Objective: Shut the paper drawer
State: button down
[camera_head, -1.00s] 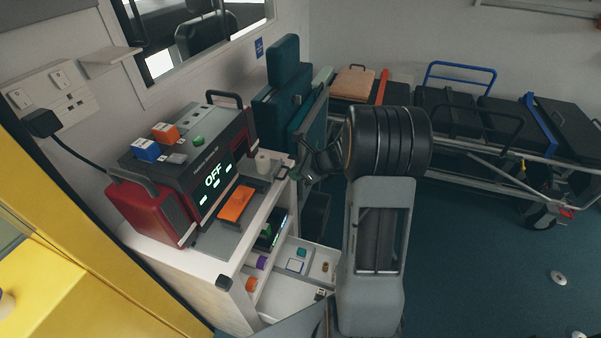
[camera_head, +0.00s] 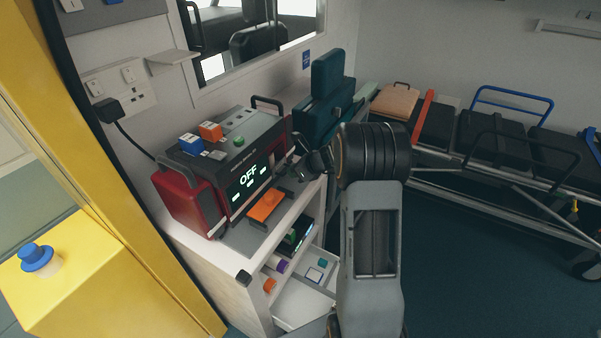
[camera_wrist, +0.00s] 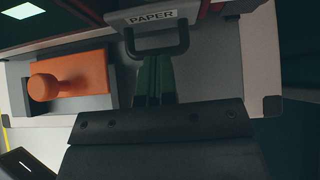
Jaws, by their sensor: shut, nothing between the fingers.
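The paper drawer (camera_wrist: 208,15) shows at the top of the wrist view as a grey front with a "PAPER" label and a dark U-shaped handle (camera_wrist: 158,50). It belongs to the red and grey monitor (camera_head: 190,203) on the white cabinet, whose screen reads "OFF". My gripper (camera_wrist: 155,58) is shut and empty, its fingertips at the handle's bar. I cannot tell whether they touch it. In the head view my gripper (camera_head: 300,165) is by the monitor's right end and hides the drawer there, so how far out it stands is unclear.
An orange paddle (camera_wrist: 85,72) with a round knob lies left of my fingers; it also shows on the cabinet top (camera_head: 266,207). An open lower drawer (camera_head: 300,305) holds small items. A stretcher (camera_head: 480,135) stands at the right, and a teal seat (camera_head: 325,105) behind.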

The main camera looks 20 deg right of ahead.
jog(key=shift+s+d+f, duration=0.2)
jog(key=shift+s, duration=0.25)
jog(key=shift+s+d+b, duration=0.3)
jog(key=shift+s+d, duration=0.7)
jog(key=shift+s, duration=0.15)
jog(key=v, duration=1)
jog(key=s+a+f+n+g+h, duration=0.25)
jog(key=s+a+n+g, duration=0.25)
jog(key=s+n, duration=0.6)
jog(key=s+a+r+n+h, duration=0.3)
jog(key=s+a+r+n, duration=0.3)
jog(key=a+n, duration=0.7)
jog(key=s+n, duration=0.2)
jog(key=n, duration=0.2)
jog(key=shift+s+a+n+t, duration=0.2)
jog(key=shift+s+n+t, duration=0.1)
jog(key=shift+s+t, duration=0.1)
